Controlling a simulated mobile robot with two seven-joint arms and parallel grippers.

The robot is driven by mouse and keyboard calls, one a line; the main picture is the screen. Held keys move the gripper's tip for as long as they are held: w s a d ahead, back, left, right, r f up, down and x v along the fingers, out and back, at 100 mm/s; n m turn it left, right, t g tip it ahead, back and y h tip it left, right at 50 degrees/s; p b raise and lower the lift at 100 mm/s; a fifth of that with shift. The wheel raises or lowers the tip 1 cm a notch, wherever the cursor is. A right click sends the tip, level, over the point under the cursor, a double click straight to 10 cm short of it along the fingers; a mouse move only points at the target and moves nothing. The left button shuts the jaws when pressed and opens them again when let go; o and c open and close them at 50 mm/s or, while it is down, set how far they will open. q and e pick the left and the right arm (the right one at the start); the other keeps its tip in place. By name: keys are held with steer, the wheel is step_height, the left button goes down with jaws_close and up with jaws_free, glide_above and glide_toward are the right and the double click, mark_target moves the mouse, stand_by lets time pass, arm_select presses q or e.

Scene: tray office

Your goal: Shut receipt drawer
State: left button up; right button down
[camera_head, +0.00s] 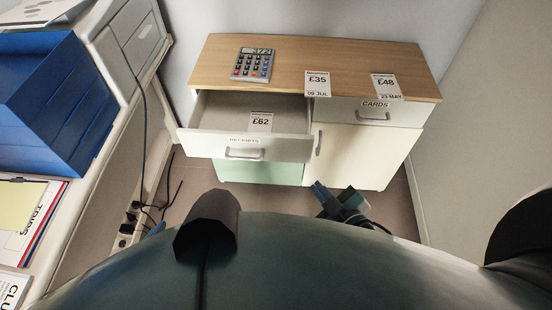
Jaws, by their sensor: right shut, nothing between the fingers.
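The receipts drawer (210,142) is pulled out at the left of a low cabinet with a wooden top (215,75). Its white front carries the label RECEIPTS and a metal bar handle (244,154). A £62 receipt (260,121) lies inside it. My right gripper (318,188) is shut and empty, in front of the cabinet and below right of the drawer front in the picture, apart from the handle. My left gripper is not clearly visible; my own body fills the bottom of the view.
A calculator (253,65) and two receipts, £35 (317,84) and £48 (387,87), lie on the cabinet top. The cards drawer (345,108) is closed. A desk with a blue tray stack (50,100) stands left, with cables (146,150) beside it. Walls close in behind and right.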

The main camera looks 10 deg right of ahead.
steer(key=w+f+n+t+y+b, duration=0.2)
steer(key=w+f+n+y+b, duration=0.45)
steer(key=n+b, duration=0.6)
steer(key=n, duration=0.3)
glide_toward(273, 138)
steer(key=a, duration=0.4)
steer(key=w, duration=0.2)
steer(key=w+h+b, duration=0.1)
steer(key=shift+w+d+r, duration=0.15)
steer(key=shift+w, duration=0.25)
arm_select(q)
step_height(273, 138, down, 8)
steer(key=w+m+t+h, duration=0.1)
steer(key=shift+d, duration=0.4)
arm_select(e)
steer(key=shift+w+d, duration=0.15)
steer(key=shift+w, duration=0.35)
steer(key=shift+w, duration=0.1)
